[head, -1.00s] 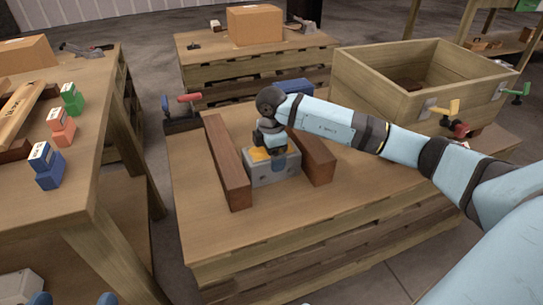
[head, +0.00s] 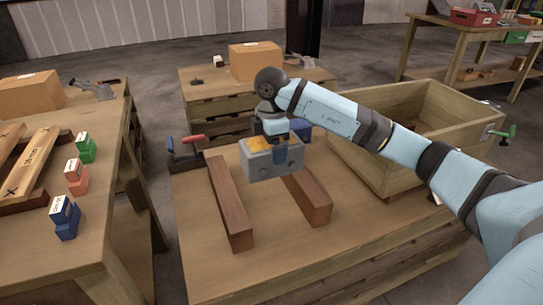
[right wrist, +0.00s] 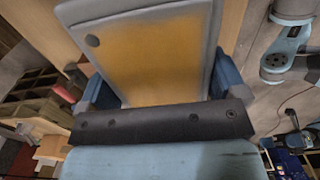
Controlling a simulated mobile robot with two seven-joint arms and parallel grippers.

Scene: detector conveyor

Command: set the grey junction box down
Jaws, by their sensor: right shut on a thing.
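The grey junction box (head: 270,163) has an orange-yellow face and hangs in the air above the two dark wooden bars on the middle pallet table. My right gripper (head: 279,146) is shut on it from above. In the right wrist view the box's yellow face (right wrist: 165,55) fills the upper middle, with blue fingers (right wrist: 228,75) at its sides. The left bar (head: 230,205) and right bar (head: 307,198) lie apart on the table, below the box. My left gripper is not in view.
A wooden crate (head: 375,166) stands right of the bars on the pallet table (head: 290,245). Blue, orange and green blocks stand on the left table (head: 105,200). The table front is clear.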

